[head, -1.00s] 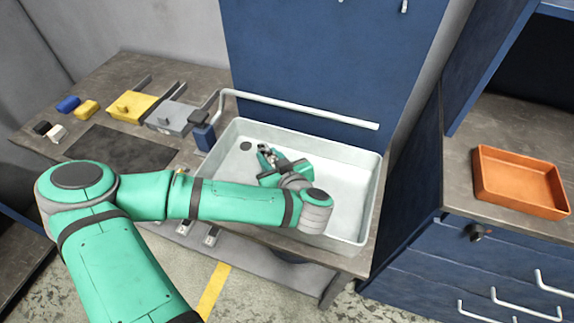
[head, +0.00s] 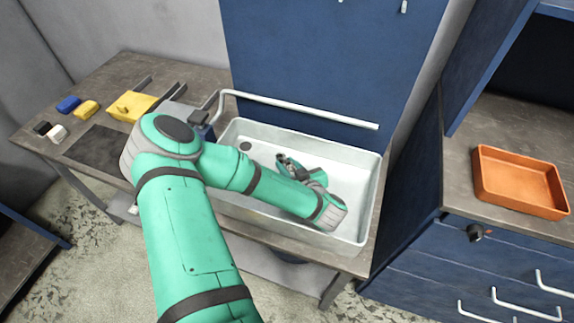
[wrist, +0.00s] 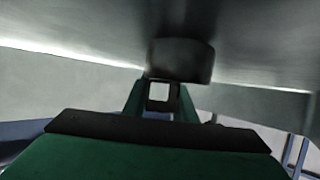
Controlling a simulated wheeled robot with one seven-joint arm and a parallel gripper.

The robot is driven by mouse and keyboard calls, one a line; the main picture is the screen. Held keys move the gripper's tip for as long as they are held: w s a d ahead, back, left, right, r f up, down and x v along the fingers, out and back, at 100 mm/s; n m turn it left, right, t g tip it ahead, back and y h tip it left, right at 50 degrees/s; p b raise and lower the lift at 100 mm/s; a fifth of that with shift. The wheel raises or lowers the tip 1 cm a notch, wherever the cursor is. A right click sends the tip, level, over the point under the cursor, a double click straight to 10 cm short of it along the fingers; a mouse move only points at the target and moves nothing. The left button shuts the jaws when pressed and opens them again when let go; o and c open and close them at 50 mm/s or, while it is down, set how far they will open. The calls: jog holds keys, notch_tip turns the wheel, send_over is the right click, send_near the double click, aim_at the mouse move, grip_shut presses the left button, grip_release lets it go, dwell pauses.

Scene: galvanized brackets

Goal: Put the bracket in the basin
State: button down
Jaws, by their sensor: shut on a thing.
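The basin (head: 369,190) is a pale, shallow tub set at the right end of the workbench. My gripper (head: 283,160) is inside its walls, partly hidden by my forearm and wrist. In the wrist view my gripper (wrist: 160,92) is shut on the bracket (wrist: 182,62), which shows as a dark grey metal block at the fingertips. The bracket is small and dim, and its full shape is unclear. Pale basin surfaces surround it. I cannot tell whether it touches the basin floor.
A white rail (head: 300,110) runs behind the basin. A yellow block (head: 132,105) and small coloured blocks lie on the bench at left. An orange tray (head: 520,181) stands on the right cabinet.

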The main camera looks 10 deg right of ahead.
aim_at(292, 174)
jog(key=shift+f, duration=0.25)
jog(key=shift+s+a+f, duration=0.15)
jog(key=shift+f, duration=0.3)
jog(key=c, duration=1.5)
grip_release()
jog(key=shift+o, duration=0.2)
jog(key=shift+r, duration=0.45)
jog(key=shift+s+d, duration=0.2)
jog(key=shift+r+v, duration=0.2)
jog(key=shift+v, duration=1.55)
jog(key=shift+r+v, duration=0.15)
jog(key=shift+v, duration=1.6)
jog(key=shift+w, duration=0.2)
